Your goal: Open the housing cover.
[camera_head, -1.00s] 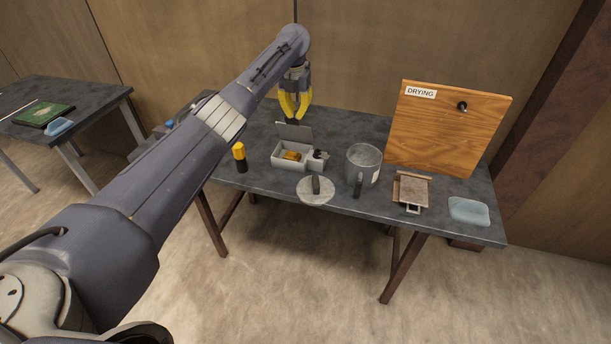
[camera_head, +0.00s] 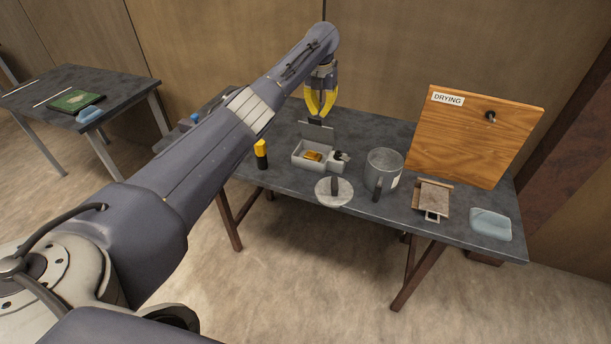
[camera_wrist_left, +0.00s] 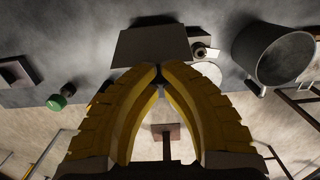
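The housing is a small pale grey open box (camera_head: 308,163) on the dark work table, with yellow-orange parts inside. Its cover (camera_head: 317,132) is a flat grey plate standing up at the box's far edge, so the housing is open. The cover also shows in the left wrist view (camera_wrist_left: 150,46). My left gripper (camera_head: 320,116) hangs with yellow fingers pointing down, above and behind the cover. In the wrist view its fingertips (camera_wrist_left: 159,72) come together with nothing seen held between them. I cannot tell whether they touch the cover. My right gripper is not in view.
On the work table (camera_head: 285,188) stand a yellow-and-black tool (camera_head: 261,154), a round disc with a handle (camera_head: 334,192), a grey mug (camera_head: 383,170), a small brown-topped stand (camera_head: 432,198), a pale blue dish (camera_head: 491,224) and a wooden DRYING board (camera_head: 470,135). Another table (camera_head: 60,82) is at left.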

